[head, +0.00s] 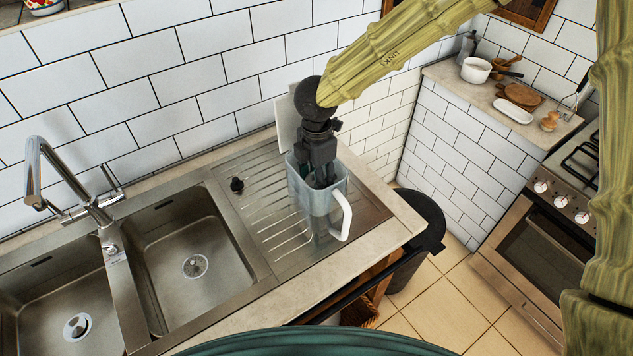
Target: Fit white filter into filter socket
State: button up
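A clear water pitcher (318,205) with a white handle (343,218) stands upright on the ribbed steel drainboard. My gripper (324,180) points down into the pitcher's open top, with its fingers inside the walls. I cannot make out the white filter; the gripper and the pitcher wall may hide it. The filter socket is not visible either. I cannot tell whether the fingers are open or shut, or whether they hold anything.
A pale upright panel (287,121) stands behind my gripper near the tiled wall. A double sink (181,262) with a tall tap (62,170) is further left. The counter edge (408,216) lies close on the right, above a dark bin (413,260).

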notch_tip(320, 180, down, 3)
jog(key=shift+w+r+p, duration=0.1)
jog(key=shift+p, duration=0.3)
jog(key=o, duration=1)
notch_tip(320, 180, up, 12)
jog(key=b, duration=0.3)
jog(key=shift+r, duration=0.1)
